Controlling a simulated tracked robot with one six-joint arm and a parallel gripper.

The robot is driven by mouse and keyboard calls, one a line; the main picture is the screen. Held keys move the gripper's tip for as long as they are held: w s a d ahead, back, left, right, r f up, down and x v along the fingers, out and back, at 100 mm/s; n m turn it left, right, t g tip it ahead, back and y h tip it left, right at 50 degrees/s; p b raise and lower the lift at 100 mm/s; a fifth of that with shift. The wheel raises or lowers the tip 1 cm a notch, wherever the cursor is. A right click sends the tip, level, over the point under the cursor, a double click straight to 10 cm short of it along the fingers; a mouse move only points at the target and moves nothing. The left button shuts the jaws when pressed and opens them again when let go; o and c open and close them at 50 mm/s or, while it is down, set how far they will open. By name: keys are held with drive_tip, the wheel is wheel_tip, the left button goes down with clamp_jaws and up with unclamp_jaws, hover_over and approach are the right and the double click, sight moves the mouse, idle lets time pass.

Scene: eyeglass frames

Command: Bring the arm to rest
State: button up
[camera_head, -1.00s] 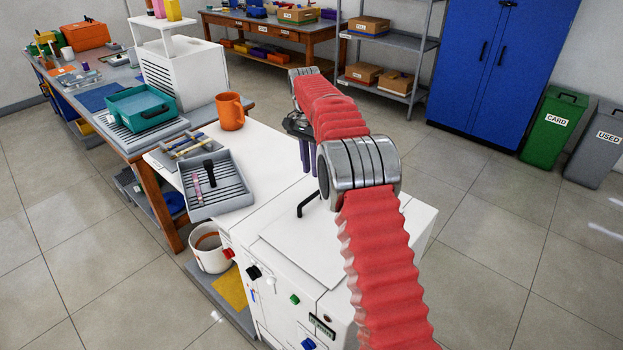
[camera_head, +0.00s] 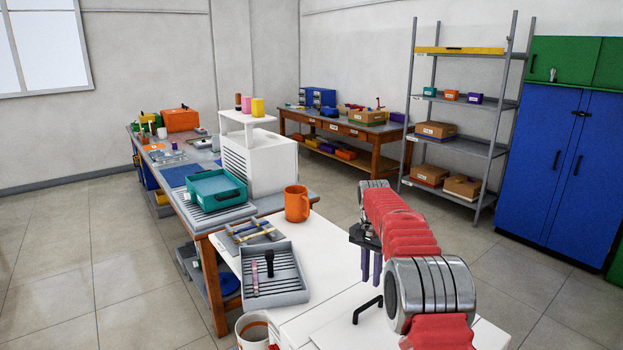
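My gripper (camera_head: 371,266) shows at the end of my red-sleeved arm, above the white machine top (camera_head: 338,292). Its two purple fingers point down and stand a narrow gap apart. Nothing shows between them. The arm is bent, with a large silver joint at the lower right and a smaller one above the gripper. The gripper's upper part is partly hidden by the red sleeve.
A grey ribbed tray (camera_head: 295,293) with a pink and a black item lies left of my gripper. An orange mug (camera_head: 297,204) stands behind it. A teal bin (camera_head: 216,190) is on the left bench. A black handle (camera_head: 367,309) rises from the machine lid below the arm.

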drive_tip(key=s+a+r+n+t, duration=0.1)
drive_tip(key=s+r+n+t, duration=0.1)
drive_tip(key=s, duration=1.2)
drive_tip(key=s+a+r+n+t, duration=0.1)
drive_tip(key=s+r, duration=0.5)
drive_tip(key=s, duration=0.9)
drive_tip(key=s+a+r+n+t, duration=0.1)
drive_tip(key=s+r+n+t, duration=0.2)
drive_tip(key=s, duration=1.2)
drive_tip(key=shift+s+r+n, duration=0.25)
drive_tip(key=shift+r+n, duration=0.7)
drive_tip(key=shift+n, duration=0.35)
drive_tip(key=shift+a, duration=0.1)
